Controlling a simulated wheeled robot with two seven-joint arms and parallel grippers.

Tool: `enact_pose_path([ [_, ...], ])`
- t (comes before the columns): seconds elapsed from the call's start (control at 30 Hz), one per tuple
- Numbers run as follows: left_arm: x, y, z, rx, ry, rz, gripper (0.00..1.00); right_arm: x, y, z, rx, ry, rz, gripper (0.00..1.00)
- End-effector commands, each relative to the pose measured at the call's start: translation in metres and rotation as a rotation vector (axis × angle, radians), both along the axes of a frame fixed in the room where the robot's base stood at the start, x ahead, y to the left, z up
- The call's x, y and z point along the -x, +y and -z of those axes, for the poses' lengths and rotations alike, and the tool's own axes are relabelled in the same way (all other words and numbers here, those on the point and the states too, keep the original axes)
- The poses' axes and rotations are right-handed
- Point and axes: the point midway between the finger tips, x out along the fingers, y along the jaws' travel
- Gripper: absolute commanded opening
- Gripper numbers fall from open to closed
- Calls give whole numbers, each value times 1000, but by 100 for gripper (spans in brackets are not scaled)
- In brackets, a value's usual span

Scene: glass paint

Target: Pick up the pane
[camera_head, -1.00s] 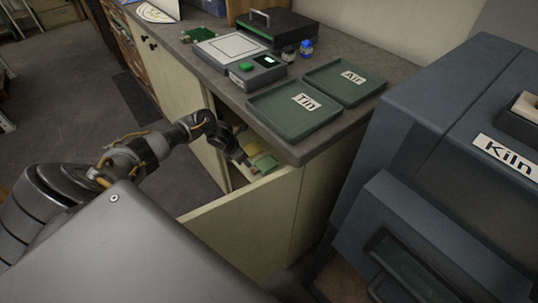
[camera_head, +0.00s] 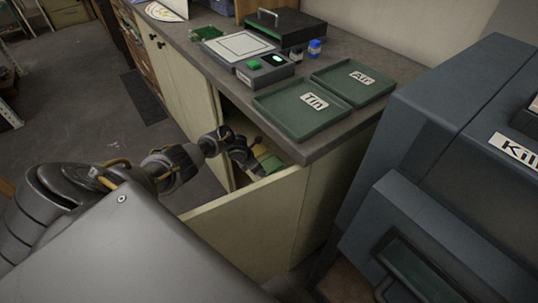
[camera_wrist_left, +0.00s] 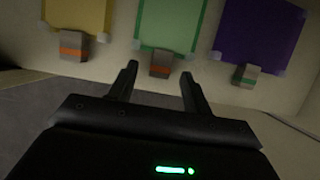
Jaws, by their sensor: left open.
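Three coloured panes lie in a row in the left wrist view: a yellow pane (camera_wrist_left: 78,14) at left, a green pane (camera_wrist_left: 168,24) in the middle and a purple pane (camera_wrist_left: 258,36) at right. Each has a grey tab at its near edge; the yellow and green panes' tabs carry an orange band, the purple one's a green band. My left gripper (camera_wrist_left: 159,74) is open, its fingertips on either side of the green pane's tab (camera_wrist_left: 161,62), without visible grip. In the head view this gripper (camera_head: 256,170) is inside the open cabinet, partly hidden. My right gripper is out of view.
The open cabinet door (camera_head: 250,220) stands in front of the panes, and the counter (camera_head: 345,128) overhangs them. On the counter are a Tin tray (camera_head: 290,122), an Air tray (camera_head: 375,93) and a device with a green button (camera_head: 254,64). The kiln (camera_head: 450,130) stands at right.

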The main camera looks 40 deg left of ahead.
Motion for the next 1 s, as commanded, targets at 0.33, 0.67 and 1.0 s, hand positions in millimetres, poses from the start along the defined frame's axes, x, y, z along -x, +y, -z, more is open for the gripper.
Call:
enact_pose_path([
  [0.33, -5, -2, 12, 1, -1, 1, 49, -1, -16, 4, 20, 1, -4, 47],
  [0.67, -4, -1, 12, 0, 0, 1, 14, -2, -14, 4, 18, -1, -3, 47],
  [1.0, -5, -1, 11, 0, -1, 1, 0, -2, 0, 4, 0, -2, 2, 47],
])
